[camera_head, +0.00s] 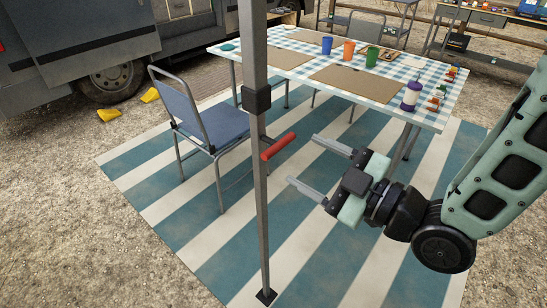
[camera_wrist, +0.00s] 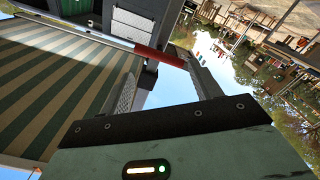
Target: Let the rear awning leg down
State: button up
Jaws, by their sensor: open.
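The awning leg (camera_head: 262,215) is a grey upright pole with a dark collar (camera_head: 256,101) and a foot plate (camera_head: 266,297) at the mat. A red handle (camera_head: 278,146) sticks out from it to the right. My gripper (camera_head: 304,160) is open and empty, just right of the handle, with its fingers pointing at the leg. A small gap shows between fingertips and handle in the head view. In the wrist view the red handle (camera_wrist: 158,54) lies ahead, across the space between the fingertips, its right end close to the right finger.
A blue folding chair (camera_head: 210,120) stands left behind the leg. A table (camera_head: 427,118) with checked cloth, cups and a lantern stands behind my gripper. A striped mat (camera_head: 215,235) covers the ground. The striped awning (camera_wrist: 45,85) shows in the wrist view.

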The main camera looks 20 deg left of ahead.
aim_at(273, 140)
jog(key=p+x, duration=0.2)
jog(key=x, duration=0.5)
jog(key=shift+a+r, duration=0.1)
jog(key=shift+a, duration=0.1)
jog(key=shift+w+a, duration=0.3)
jog(key=shift+a, duration=0.3)
